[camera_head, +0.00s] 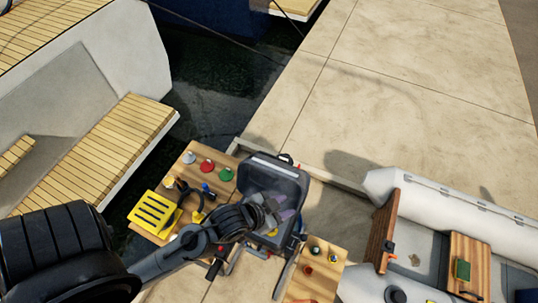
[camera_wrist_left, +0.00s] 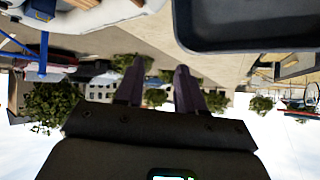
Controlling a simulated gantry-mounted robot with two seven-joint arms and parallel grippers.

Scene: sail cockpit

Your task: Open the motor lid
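The motor lid (camera_head: 268,176) is a dark grey shell with a pale strip along its far edge, near the middle of the head view. It appears tilted up, with its hollow side toward me. My left gripper (camera_head: 284,215) is in front of it, and my wrist hides its lower left part. In the left wrist view a dark rim (camera_wrist_left: 250,42), which looks like the lid's, is close at the upper right. The two purple fingers of my left gripper (camera_wrist_left: 158,88) are apart with nothing between them. My right gripper is in neither view.
A wooden panel with red and green knobs (camera_head: 207,166) and a yellow slotted piece (camera_head: 154,212) is left of the lid. A smaller wooden panel (camera_head: 314,270) is at lower right. A grey inflatable boat (camera_head: 440,205) lies right. Bare concrete dock (camera_head: 400,90) extends beyond.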

